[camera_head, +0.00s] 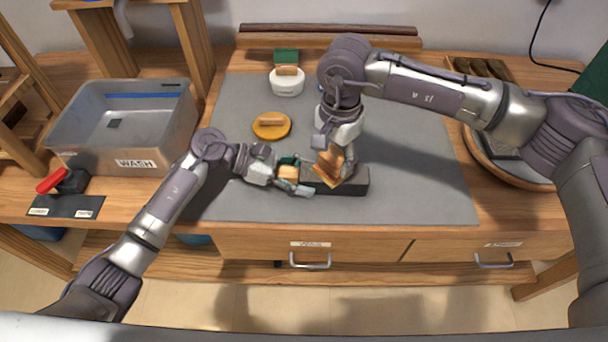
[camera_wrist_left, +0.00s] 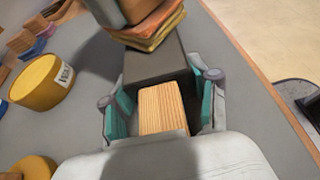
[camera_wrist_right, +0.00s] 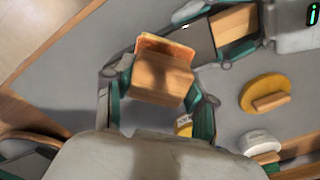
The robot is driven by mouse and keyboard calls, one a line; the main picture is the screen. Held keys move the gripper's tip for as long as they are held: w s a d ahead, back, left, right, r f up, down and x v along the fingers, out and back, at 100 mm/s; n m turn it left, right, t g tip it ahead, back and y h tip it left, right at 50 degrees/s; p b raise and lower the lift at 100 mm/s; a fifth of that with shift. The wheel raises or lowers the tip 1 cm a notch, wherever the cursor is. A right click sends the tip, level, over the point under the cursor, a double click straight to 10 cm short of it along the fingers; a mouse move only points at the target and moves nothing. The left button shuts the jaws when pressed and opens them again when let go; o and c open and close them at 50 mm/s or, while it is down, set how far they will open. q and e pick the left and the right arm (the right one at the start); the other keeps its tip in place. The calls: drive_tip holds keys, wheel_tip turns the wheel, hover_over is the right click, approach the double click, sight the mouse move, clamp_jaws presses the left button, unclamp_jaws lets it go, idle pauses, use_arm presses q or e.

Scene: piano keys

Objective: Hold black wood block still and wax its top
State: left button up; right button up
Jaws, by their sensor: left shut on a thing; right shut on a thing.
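The black wood block (camera_head: 350,185) lies on the grey mat near its front edge; it also shows in the left wrist view (camera_wrist_left: 155,67). My left gripper (camera_head: 287,174) is shut at its left end, with teal fingertips either side of a pale wood piece (camera_wrist_left: 163,108). I cannot tell whether this piece is part of the block. My right gripper (camera_head: 331,158) is shut on a wood-backed pad (camera_wrist_right: 162,78) with orange and yellow layers. The pad is tilted over the block; I cannot tell whether it touches. A labelled yellow wax tin (camera_wrist_left: 42,84) stands on the mat.
A yellow disc with a wooden grip (camera_head: 271,127) and a white round container (camera_head: 287,86) sit behind the block. A grey WASH tub (camera_head: 120,130) stands left. A round wooden tray (camera_head: 500,165) is at right. The mat's front right (camera_head: 420,205) is clear.

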sight(314, 165)
use_arm(q)
drive_tip(key=shift+s+f, duration=0.1)
use_arm(e)
drive_tip(key=shift+s+d+f, duration=0.1)
drive_tip(key=shift+d, duration=1.35)
drive_tip(key=shift+s+d+f, duration=0.1)
drive_tip(key=shift+d, duration=1.35)
drive_tip(key=shift+a+r, duration=0.1)
drive_tip(key=shift+a, duration=0.05)
drive_tip(key=shift+w+a+r, duration=0.1)
drive_tip(key=shift+a+r, duration=0.05)
drive_tip(key=shift+a, duration=1.4)
drive_tip(key=shift+w+a+f, duration=0.1)
drive_tip(key=shift+a+f, duration=0.05)
drive_tip(key=shift+a, duration=1.4)
drive_tip(key=shift+a+f, duration=0.1)
drive_tip(key=shift+a, duration=1.45)
drive_tip(key=shift+d+r, duration=0.2)
drive_tip(key=shift+d, duration=3.05)
drive_tip(key=shift+d+f, duration=0.15)
drive_tip(key=shift+d, duration=1.35)
drive_tip(key=shift+s, duration=0.2)
drive_tip(key=shift+a, duration=0.1)
